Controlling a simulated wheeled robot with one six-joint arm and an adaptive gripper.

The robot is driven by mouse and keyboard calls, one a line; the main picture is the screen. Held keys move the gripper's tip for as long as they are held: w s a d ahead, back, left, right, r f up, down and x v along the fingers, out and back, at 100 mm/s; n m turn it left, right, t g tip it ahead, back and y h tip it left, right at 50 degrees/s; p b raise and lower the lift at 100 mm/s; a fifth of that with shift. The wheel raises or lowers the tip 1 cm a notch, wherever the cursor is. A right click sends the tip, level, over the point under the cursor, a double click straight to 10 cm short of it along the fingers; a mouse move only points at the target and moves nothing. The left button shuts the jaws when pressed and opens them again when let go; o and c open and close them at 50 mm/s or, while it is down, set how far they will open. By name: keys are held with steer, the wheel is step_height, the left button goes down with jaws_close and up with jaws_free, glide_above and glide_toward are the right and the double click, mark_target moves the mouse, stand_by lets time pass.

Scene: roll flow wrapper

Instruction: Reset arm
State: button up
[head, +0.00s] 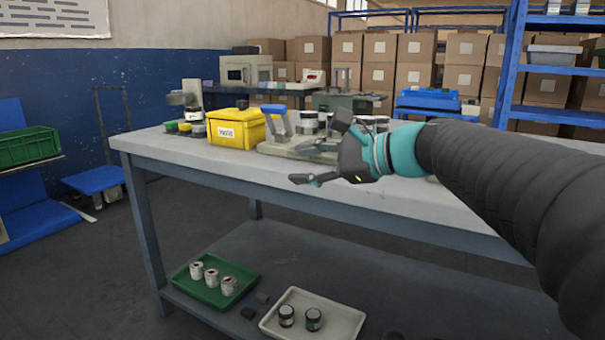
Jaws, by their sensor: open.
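My gripper (318,164) is open, its fingers spread and pointing left. Nothing shows between the fingers. It hangs in front of the grey workbench (185,151), near the front edge of the top. My dark arm comes in from the right with a teal band at the wrist. Behind the gripper, a pale fixture with a blue handle (275,117) stands on the bench, partly hidden by the gripper. A yellow box (228,143) with a label stands to the left of the fixture.
The lower shelf (330,265) bears a green tray (205,296) with three small rolls and a white tray (345,310) with two dark-lidded jars. A blue rack (508,75) and stacked cartons (380,50) stand behind. The bench top's left front part is clear.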

steer(key=s+d+f+n+g+h+p, duration=0.1)
steer(key=s+d+f+n+h+p, duration=0.2)
steer(key=s+d+f+n+h, duration=0.3)
steer(key=s+d+f+n+h+p, duration=0.4)
steer(key=s+d+f+n, duration=0.5)
steer(key=s, duration=0.7)
step_height(320, 180, down, 3)
steer(key=h, duration=0.2)
steer(key=shift+s+g+h, duration=0.2)
steer(key=shift+g+h, duration=0.2)
stand_by(1.5)
